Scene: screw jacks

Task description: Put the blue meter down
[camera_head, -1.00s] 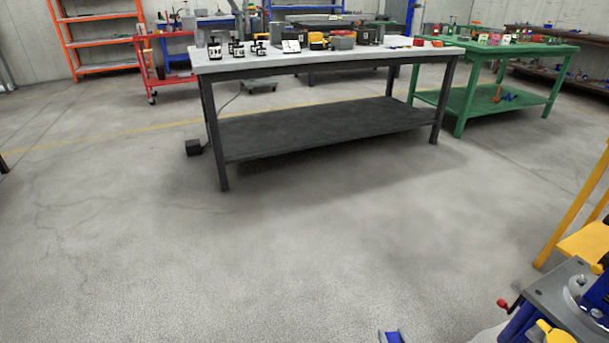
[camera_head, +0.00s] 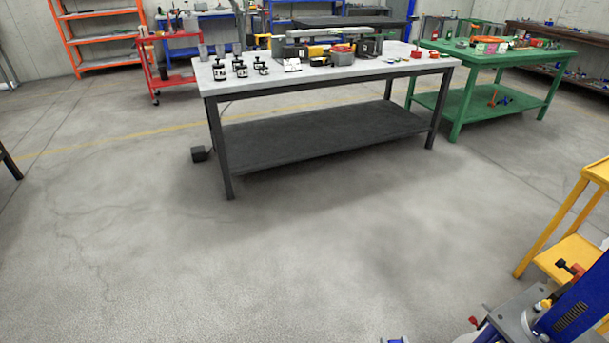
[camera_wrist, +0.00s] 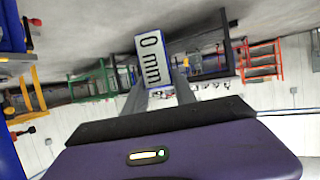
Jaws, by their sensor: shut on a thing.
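The blue meter (camera_wrist: 153,58) shows in the wrist view as a small white display with a blue edge, reading "0 mm". It sits between the two fingers of my gripper (camera_wrist: 160,88), which is shut on it and holds it in the air. The meter appears tilted, and most of its body behind the display is hidden. In the head view only a small blue piece shows at the bottom edge; I cannot tell whether it is the meter.
A grey-topped workbench (camera_head: 385,67) carries black jacks and boxes, with some bare top. A green table (camera_head: 540,57) stands behind right. A yellow stand (camera_head: 560,245) and a blue machine (camera_head: 580,305) are at the right. The floor (camera_head: 300,260) in front is clear.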

